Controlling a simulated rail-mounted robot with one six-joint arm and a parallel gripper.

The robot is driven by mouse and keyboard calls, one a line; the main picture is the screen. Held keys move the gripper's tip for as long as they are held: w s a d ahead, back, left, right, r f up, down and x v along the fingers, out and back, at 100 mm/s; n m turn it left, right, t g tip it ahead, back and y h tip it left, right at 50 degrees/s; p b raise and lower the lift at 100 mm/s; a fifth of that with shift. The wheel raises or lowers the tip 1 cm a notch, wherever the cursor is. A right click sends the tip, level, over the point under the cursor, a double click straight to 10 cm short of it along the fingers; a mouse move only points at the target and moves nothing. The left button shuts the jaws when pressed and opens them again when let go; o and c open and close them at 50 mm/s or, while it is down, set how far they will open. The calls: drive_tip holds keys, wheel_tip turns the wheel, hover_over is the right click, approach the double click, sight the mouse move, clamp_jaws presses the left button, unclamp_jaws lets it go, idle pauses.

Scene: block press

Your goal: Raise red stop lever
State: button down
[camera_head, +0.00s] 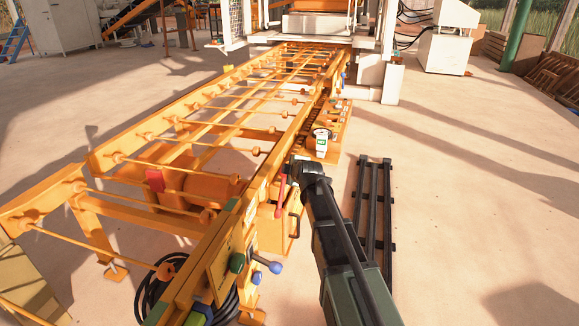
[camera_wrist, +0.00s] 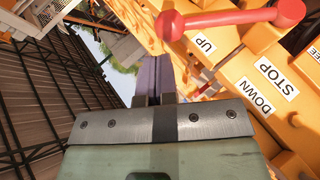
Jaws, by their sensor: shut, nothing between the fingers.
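The red stop lever (camera_wrist: 232,18) crosses the top of the wrist view as a red bar with a round knob at each end. It is beside the orange panel with white UP, DOWN and STOP labels (camera_wrist: 275,77). In the head view the lever (camera_head: 281,197) is a thin red bar on the orange frame's right side, just left of my gripper (camera_head: 291,174). My gripper (camera_wrist: 157,68) is shut and empty, its fingers together. The fingertips are close to the lever's left knob in the wrist view; I cannot tell whether they touch it.
The orange roller conveyor (camera_head: 193,107) runs along the left of my arm. Blue and green knobs (camera_head: 268,265) stick out nearer the camera. Dark floor rails (camera_head: 373,210) lie to the right, with open floor beyond them.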

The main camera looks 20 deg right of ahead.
drive_tip(key=p+v, duration=0.3)
drive_tip(key=v, duration=0.5)
drive_tip(key=shift+s+d+r+p, duration=0.15)
drive_tip(key=shift+s+r+p, duration=0.05)
drive_tip(key=shift+r+p, duration=0.25)
drive_tip(key=s+a+f+m+g, duration=0.25)
drive_tip(key=s+m+g, duration=0.2)
drive_tip(key=s, duration=0.45)
drive_tip(key=s+a+f+m+g, duration=0.2)
drive_tip(key=s+f+m+g, duration=0.15)
drive_tip(key=s+m, duration=0.4)
drive_tip(key=s+a+f+m+g, duration=0.3)
drive_tip(key=s+g, duration=0.1)
drive_tip(key=s, duration=0.6)
wheel_tip(320, 180, up, 21)
drive_tip(key=a+p, duration=0.1)
drive_tip(key=p, duration=1.9)
drive_tip(key=shift+f, duration=0.25)
